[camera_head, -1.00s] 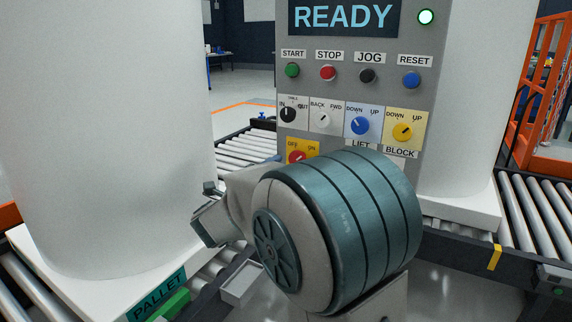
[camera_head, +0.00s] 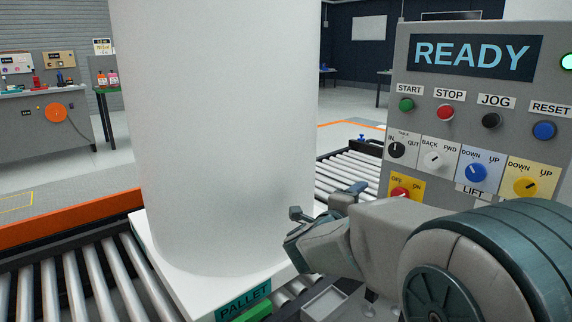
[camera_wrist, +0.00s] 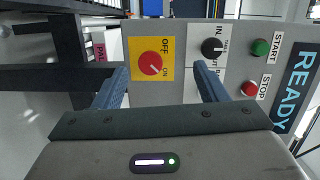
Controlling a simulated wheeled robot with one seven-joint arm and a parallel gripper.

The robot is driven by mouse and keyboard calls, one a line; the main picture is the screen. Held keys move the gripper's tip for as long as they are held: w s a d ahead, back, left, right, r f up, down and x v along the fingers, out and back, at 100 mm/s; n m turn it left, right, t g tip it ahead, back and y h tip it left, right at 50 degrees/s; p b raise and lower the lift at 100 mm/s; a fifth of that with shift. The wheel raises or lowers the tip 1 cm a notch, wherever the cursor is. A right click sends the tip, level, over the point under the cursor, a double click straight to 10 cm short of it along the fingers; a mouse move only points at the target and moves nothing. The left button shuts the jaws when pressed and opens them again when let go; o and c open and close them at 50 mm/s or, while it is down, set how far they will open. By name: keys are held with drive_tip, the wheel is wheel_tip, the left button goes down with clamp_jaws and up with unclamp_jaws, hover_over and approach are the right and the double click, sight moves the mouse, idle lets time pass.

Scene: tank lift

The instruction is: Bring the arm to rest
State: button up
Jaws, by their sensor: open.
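My gripper (camera_head: 322,202) is in front of the lower left part of the grey control panel (camera_head: 393,72), near its yellow OFF/ON plate (camera_head: 413,185). In the wrist view my gripper (camera_wrist: 160,84) is open, with two blue fingers apart and nothing between them. Beyond the fingers, the red OFF/ON knob (camera_wrist: 150,63) and the black IN/OUT knob (camera_wrist: 212,47) show sideways. Any gap to the panel is hard to judge. My arm's large grey and teal joint fills the lower right of the head view.
A tall white tank (camera_head: 222,130) stands on a white pallet (camera_head: 190,290) left of my gripper. Roller conveyors (camera_head: 95,285) run below and behind. An orange rail (camera_head: 70,240) is at left. A workbench (camera_head: 50,130) stands far left.

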drive_tip(key=s+a+r+n+g+y+p, duration=0.1)
drive_tip(key=s+a+r+n+y+p, duration=0.2)
drive_tip(key=a+r+n+y+p, duration=0.4)
drive_tip(key=s+a+r+n+y+p, duration=0.3)
drive_tip(key=r+n+y+p, duration=0.25)
drive_tip(key=n+p, duration=0.35)
drive_tip(key=s+d+r+n+g+p, duration=0.1)
drive_tip(key=s+n+g+p, duration=0.3)
drive_tip(key=s, duration=0.6)
drive_tip(key=s+d+r+n+g+p, duration=0.1)
drive_tip(key=s+d+n+g+p, duration=0.3)
drive_tip(key=s, duration=0.6)
drive_tip(key=n+g+h+p, duration=0.1)
drive_tip(key=p, duration=0.1)
drive_tip(key=shift+s+r+p, duration=0.15)
drive_tip(key=shift+s+p, duration=0.1)
drive_tip(key=shift+p, duration=0.1)
